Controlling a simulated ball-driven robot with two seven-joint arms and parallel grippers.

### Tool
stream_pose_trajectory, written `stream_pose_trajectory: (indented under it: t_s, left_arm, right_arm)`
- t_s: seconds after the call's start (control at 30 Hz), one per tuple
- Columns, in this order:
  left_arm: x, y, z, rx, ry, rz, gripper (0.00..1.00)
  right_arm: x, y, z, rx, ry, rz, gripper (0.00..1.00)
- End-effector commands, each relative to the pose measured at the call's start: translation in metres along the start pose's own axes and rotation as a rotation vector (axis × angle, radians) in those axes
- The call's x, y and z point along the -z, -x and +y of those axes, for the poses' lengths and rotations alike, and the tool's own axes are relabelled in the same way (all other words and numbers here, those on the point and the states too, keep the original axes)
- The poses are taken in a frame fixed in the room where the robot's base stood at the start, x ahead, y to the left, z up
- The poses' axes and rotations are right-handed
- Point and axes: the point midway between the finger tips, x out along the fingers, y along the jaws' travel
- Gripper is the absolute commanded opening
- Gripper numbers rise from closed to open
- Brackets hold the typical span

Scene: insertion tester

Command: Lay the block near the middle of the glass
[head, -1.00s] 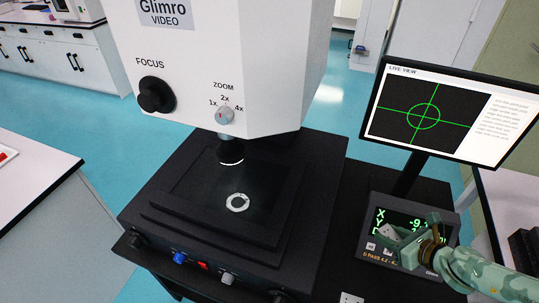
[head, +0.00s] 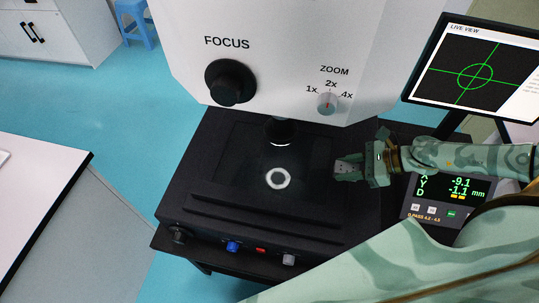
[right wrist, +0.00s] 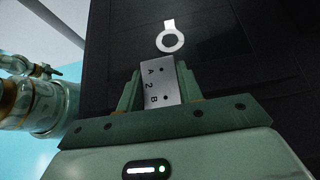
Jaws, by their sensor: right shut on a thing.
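The grey metal block (right wrist: 158,80), marked A, 2 and B with dark holes, is held between the fingers of my right gripper (head: 349,168). In the head view only a small part of the block (head: 344,166) shows at the fingertips. The gripper is at the right side of the dark glass (head: 240,165) on the machine's stage. A bright ring of light (head: 278,178) shows near the glass's middle, left of the block. In the right wrist view the ring (right wrist: 171,41) lies just beyond the block's far end.
The white machine head (head: 270,50) with focus knob (head: 231,82) and zoom knob (head: 327,103) overhangs the stage, its lens (head: 281,132) above the glass. A readout box (head: 445,200) and a live-view monitor (head: 475,75) stand at right. The glass left of the gripper is clear.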

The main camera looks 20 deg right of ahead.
Motion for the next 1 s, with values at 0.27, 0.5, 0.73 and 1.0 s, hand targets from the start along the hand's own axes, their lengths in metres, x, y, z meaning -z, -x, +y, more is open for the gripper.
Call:
stream_pose_trajectory:
  t_s: [0.27,0.5,0.73,1.0]
  left_arm:
    - [-0.006,-0.006,0.002,-0.003,-0.001,-0.009,0.58]
    - [-0.001,0.005,-0.001,0.002,-0.002,-0.001,0.58]
    - [0.002,0.017,-0.003,0.005,-0.001,0.005,0.58]
    - [0.005,0.026,-0.006,0.009,0.000,0.010,0.58]
  right_arm:
    - [-0.029,-0.038,0.000,0.001,0.004,-0.007,0.08]
    - [-0.061,-0.077,-0.001,0.003,0.007,-0.008,0.08]
    - [-0.080,-0.110,0.000,0.002,0.001,-0.005,0.08]
    - [-0.101,-0.139,0.001,0.000,0.003,-0.006,0.08]
